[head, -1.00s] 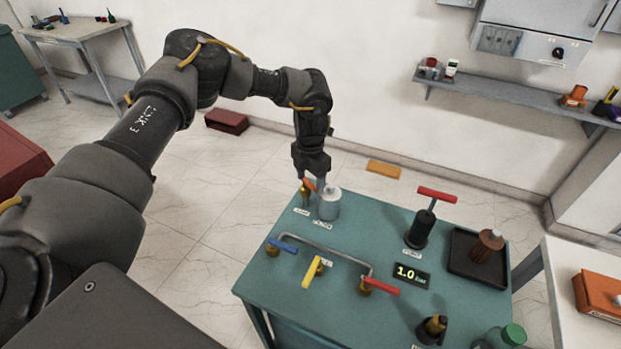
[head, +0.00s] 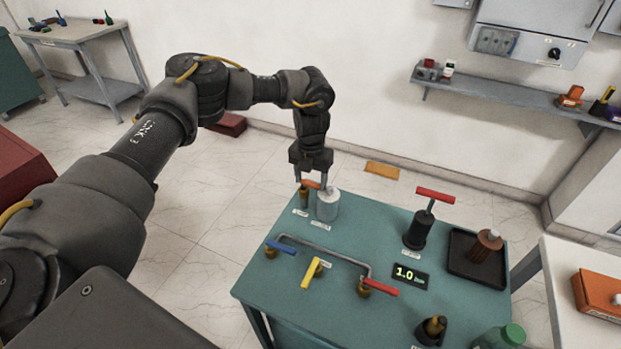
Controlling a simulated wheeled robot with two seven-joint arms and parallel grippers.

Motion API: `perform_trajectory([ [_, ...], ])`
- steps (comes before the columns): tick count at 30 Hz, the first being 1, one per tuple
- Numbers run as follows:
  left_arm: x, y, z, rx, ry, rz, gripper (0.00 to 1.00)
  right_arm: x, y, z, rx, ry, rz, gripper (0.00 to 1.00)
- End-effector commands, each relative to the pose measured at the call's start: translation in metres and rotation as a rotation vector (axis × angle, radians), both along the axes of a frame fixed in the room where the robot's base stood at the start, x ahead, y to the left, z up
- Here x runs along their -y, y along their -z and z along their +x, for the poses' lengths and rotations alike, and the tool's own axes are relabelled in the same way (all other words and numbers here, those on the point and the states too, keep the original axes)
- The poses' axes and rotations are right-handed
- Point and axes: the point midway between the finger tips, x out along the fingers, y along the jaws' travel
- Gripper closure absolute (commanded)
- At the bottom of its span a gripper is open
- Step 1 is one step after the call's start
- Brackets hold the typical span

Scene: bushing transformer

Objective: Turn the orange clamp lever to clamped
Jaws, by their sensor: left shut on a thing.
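The orange clamp lever (head: 311,184) sits on top of a small brass post (head: 303,198) at the back left corner of the teal table (head: 255,291). My left gripper (head: 310,181) points down over the post and is shut on the lever, with a finger on either side. A grey-white cylinder (head: 328,204) stands just right of the post. The fingers hide part of the lever, so its exact angle is hard to tell. My right gripper is not in view.
A black pump (head: 420,230) with a red T-handle, a pressure display (head: 411,275) and a dark tray (head: 460,271) stand to the right.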

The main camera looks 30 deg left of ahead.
Motion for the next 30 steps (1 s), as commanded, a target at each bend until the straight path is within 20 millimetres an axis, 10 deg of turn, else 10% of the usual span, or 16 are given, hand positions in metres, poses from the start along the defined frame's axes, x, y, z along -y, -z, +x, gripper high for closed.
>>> perform_trajectory([
  [6,0.0,0.0,0.001,0.003,-0.001,-0.001,0.19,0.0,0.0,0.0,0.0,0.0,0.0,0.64],
  [30,0.003,-0.017,0.001,0.003,0.006,-0.007,0.19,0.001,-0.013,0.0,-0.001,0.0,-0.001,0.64],
])
